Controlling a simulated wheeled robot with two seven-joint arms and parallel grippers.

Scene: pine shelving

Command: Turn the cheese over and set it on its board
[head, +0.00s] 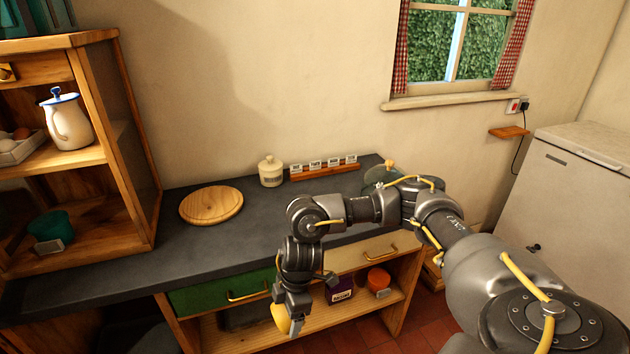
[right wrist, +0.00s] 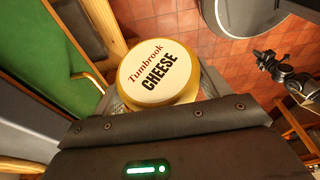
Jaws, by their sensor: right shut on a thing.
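The cheese is a round yellow wheel (head: 281,318) with a pale label. In the right wrist view its label face (right wrist: 158,72), reading "Tumbrook CHEESE", is turned toward the camera. My right gripper (head: 294,322) points down and is shut on the cheese, in front of the counter and below its top. The fingers hide part of the cheese in the head view. The board, a round wooden disc (head: 211,204), lies empty on the dark counter, up and left of my right gripper. My left gripper is not in the head view.
The dark counter (head: 190,260) is clear around the board. A lidded jar (head: 270,171) and a wooden card rack (head: 325,168) stand at the back. A shelf unit (head: 120,150) rises at left. Below are a green drawer (head: 220,291) and an open shelf.

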